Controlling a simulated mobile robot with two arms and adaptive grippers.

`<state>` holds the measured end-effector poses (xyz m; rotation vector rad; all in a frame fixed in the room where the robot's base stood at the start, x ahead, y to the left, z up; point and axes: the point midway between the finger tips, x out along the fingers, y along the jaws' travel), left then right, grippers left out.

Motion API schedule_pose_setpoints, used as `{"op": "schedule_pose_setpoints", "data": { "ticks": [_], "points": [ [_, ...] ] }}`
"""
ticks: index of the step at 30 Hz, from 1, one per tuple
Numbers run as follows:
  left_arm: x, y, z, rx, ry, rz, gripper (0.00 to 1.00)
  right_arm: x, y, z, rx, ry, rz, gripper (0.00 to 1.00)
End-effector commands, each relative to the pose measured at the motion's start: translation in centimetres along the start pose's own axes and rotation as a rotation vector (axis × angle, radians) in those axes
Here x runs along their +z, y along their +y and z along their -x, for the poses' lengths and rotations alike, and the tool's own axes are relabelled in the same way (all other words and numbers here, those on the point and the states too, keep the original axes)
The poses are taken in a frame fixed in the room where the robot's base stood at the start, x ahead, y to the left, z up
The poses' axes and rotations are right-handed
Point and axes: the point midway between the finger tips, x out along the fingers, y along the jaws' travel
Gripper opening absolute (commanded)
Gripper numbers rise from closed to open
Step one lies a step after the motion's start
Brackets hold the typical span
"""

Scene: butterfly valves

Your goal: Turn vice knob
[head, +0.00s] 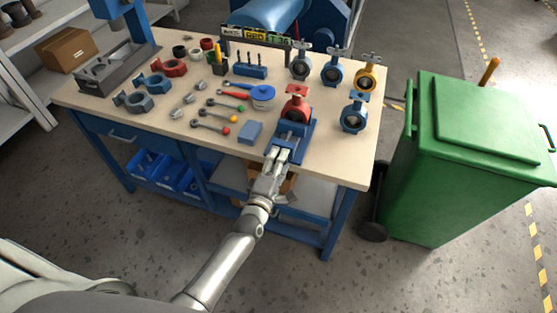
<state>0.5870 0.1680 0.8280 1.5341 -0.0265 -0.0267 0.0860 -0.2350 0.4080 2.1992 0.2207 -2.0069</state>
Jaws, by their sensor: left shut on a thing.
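A blue vice (303,139) stands near the front right edge of the workbench. A red butterfly valve (296,105) sits upright in it. My left gripper (279,157) reaches up from below to the front end of the vice, where its knob would be. Its fingers are shut at that spot and hide the knob, so I cannot see the knob's turn. My right gripper does not show.
The workbench (335,170) also holds blue and yellow butterfly valves (333,70), a blue-lidded tub (262,94), a blue block (250,133) and several levers with coloured ends. A green wheeled bin (425,185) stands at the right. Floor in front is open.

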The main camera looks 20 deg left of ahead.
Motion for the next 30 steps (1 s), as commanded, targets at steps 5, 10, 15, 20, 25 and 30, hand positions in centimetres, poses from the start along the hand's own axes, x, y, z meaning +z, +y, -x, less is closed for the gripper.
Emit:
{"op": "schedule_pose_setpoints", "data": {
  "ticks": [5,10,15,20,25,30],
  "points": [
    [0.0,-0.1,0.1,-0.003,0.000,-0.169,0.21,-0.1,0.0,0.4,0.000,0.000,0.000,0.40],
    [0.1,-0.2,0.1,-0.004,-0.001,-0.330,0.21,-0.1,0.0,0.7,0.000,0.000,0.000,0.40],
    [0.0,-0.3,0.1,-0.004,-0.001,-0.490,0.21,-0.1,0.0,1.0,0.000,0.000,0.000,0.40],
    [-0.1,-0.4,0.1,-0.004,-0.001,-0.644,0.21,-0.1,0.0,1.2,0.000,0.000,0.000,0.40],
    [-0.1,-0.4,0.1,-0.004,-0.002,-0.805,0.21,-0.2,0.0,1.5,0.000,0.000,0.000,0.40],
    [-0.1,-0.5,0.1,-0.005,-0.003,-0.965,0.21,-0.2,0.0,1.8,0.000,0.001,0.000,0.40]
  ]
}}
